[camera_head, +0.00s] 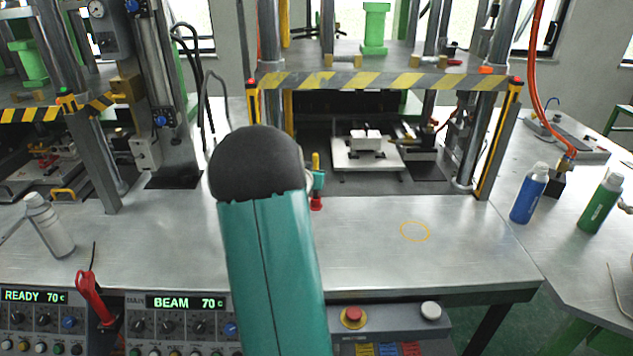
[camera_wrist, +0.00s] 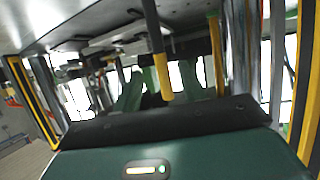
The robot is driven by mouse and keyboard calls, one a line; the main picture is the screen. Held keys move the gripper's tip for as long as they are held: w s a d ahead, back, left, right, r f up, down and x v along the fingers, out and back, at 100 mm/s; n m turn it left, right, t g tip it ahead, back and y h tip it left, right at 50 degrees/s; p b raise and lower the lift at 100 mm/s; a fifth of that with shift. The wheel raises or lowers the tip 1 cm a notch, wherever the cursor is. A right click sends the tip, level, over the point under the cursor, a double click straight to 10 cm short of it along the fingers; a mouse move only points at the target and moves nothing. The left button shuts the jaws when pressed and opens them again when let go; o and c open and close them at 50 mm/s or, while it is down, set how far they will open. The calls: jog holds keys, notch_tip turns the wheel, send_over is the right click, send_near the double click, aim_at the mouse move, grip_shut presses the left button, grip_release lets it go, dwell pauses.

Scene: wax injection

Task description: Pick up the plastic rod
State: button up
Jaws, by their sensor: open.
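A slim dark rod with a yellow end (camera_wrist: 165,82), which looks like the plastic rod, shows in the wrist view just beyond my gripper (camera_wrist: 165,122). In the head view a small upright yellow tip (camera_head: 316,160) shows just right of my arm, above a teal part and a red piece; I cannot tell whether they are one object. My gripper is open, with no object seen held. Its dark front and green housing fill the bottom of the wrist view, and its fingertips are not clearly seen. My arm hides most of the gripper in the head view.
A press frame with a striped bar (camera_head: 390,81) stands behind, with a white block (camera_head: 366,140) on its plate. An orange ring (camera_head: 415,231) marks clear metal tabletop. Blue (camera_head: 529,194) and green (camera_head: 601,204) bottles stand right, a grey bottle (camera_head: 48,226) left. Control panels line the front.

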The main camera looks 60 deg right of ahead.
jog(key=x, duration=0.5)
jog(key=shift+w+d+f, duration=0.1)
jog(key=shift+d+f, duration=0.15)
jog(key=shift+f, duration=0.15)
grip_shut()
